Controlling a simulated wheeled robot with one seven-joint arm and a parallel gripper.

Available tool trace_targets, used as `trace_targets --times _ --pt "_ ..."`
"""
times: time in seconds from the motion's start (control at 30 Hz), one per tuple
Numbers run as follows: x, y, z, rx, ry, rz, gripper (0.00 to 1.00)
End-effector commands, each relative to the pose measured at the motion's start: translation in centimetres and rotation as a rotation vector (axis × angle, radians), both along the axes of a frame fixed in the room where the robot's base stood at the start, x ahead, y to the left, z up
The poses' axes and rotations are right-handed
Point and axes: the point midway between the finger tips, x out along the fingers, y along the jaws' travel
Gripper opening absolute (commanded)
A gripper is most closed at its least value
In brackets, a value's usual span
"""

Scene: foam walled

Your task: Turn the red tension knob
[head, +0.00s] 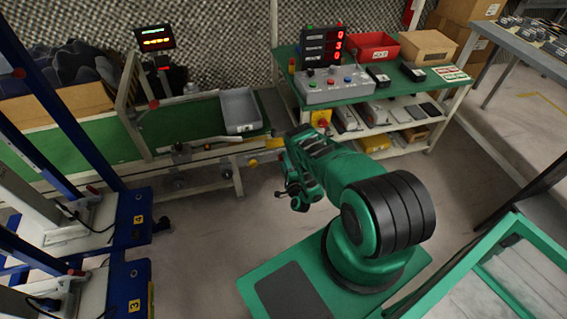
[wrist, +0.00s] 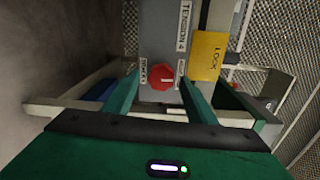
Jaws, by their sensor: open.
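The red tension knob (wrist: 162,77) is in the wrist view, on a grey panel (wrist: 156,35) with a TENSION label beside it. The knob is roughly octagonal and has a pale mark on its face. My gripper (wrist: 160,92) is open, with one green finger left of the knob and one right of it. The knob appears between the fingertips; I cannot tell whether either finger touches it. In the head view my arm reaches to the conveyor's near end, and the knob and fingertips cannot be made out there.
The green conveyor (head: 190,122) carries a grey tray (head: 240,110). A green workbench (head: 370,90) with a button box (head: 335,86) stands right of it. Blue-footed racks (head: 130,215) are at left.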

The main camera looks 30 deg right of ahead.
Motion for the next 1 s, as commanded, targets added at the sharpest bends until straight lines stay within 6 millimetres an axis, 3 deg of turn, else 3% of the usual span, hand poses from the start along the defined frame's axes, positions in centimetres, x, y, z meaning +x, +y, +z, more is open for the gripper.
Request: trace_targets --times 0.3,0.5,1.0 --pt "-5.7 1.7 -0.1 -0.003 0.007 0.004 0.51" --pt "-8.3 2.4 0.0 -0.002 0.006 0.002 0.51" --pt "-9.3 2.6 0.1 -0.002 0.003 -0.001 0.51"
